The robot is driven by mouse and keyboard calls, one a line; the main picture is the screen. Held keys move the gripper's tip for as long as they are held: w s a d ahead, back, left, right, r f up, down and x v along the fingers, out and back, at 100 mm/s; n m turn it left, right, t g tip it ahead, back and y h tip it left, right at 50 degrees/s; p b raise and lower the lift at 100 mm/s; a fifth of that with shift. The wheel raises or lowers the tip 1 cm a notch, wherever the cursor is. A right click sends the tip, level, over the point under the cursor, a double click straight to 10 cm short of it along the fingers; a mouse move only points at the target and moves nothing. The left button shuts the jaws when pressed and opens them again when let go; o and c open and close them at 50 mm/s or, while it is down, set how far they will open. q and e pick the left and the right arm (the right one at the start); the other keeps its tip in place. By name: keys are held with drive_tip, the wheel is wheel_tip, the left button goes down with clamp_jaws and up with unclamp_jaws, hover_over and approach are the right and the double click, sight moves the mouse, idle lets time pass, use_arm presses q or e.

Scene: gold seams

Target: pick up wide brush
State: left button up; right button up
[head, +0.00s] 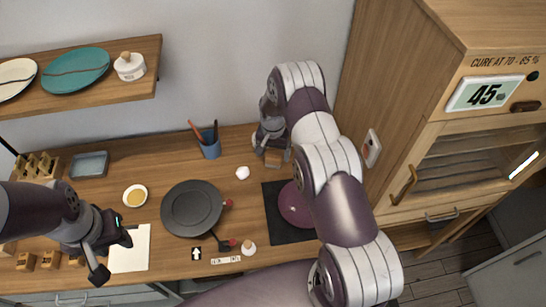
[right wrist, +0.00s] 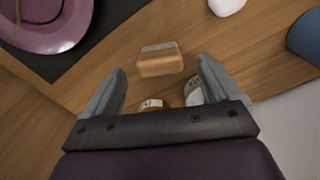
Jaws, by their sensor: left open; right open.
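A short wooden block with a pale grey band, which looks like the wide brush (right wrist: 160,60), lies on the wooden worktop in the right wrist view. In the head view it shows as a small brown block (head: 273,159) near the wall, just below my right gripper (head: 268,138). In the right wrist view my right gripper (right wrist: 163,92) is open, with the block beyond its fingertips and apart from them. My left gripper (head: 113,256) is open and empty over the left part of the worktop, by a white sheet (head: 133,252).
A purple plate (head: 294,205) on a dark mat (head: 272,224) and a white lump (head: 242,172) are near my right arm. A blue cup (head: 211,149) holds slim tools. A dark round plate (head: 190,205) sits mid-worktop. Small labelled pieces (right wrist: 152,104) show between my right fingers. A cabinet (head: 450,150) stands right.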

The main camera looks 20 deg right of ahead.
sight(273, 156)
drive_tip(key=f+p, duration=0.2)
drive_tip(key=f, duration=0.2)
drive_tip(key=shift+s+p, duration=0.2)
drive_tip(key=shift+p, duration=0.1)
drive_tip(key=shift+f, duration=0.35)
drive_tip(key=shift+w+f, duration=0.2)
drive_tip(key=shift+w, duration=0.05)
drive_tip(key=c, duration=0.9)
drive_tip(key=shift+s+r, duration=0.1)
drive_tip(key=shift+s, duration=0.05)
drive_tip(key=shift+c, duration=1.2)
drive_tip(key=shift+r, duration=0.15)
wheel_tip(273, 156, up, 4)
drive_tip(key=b, duration=0.2)
drive_tip(key=shift+f+b, duration=0.2)
drive_tip(key=shift+b, duration=0.15)
drive_tip(key=s+d+r+b, duration=0.3)
drive_tip(key=s+d+r, duration=0.4)
drive_tip(key=s, duration=0.2)
drive_tip(key=shift+d, duration=0.15)
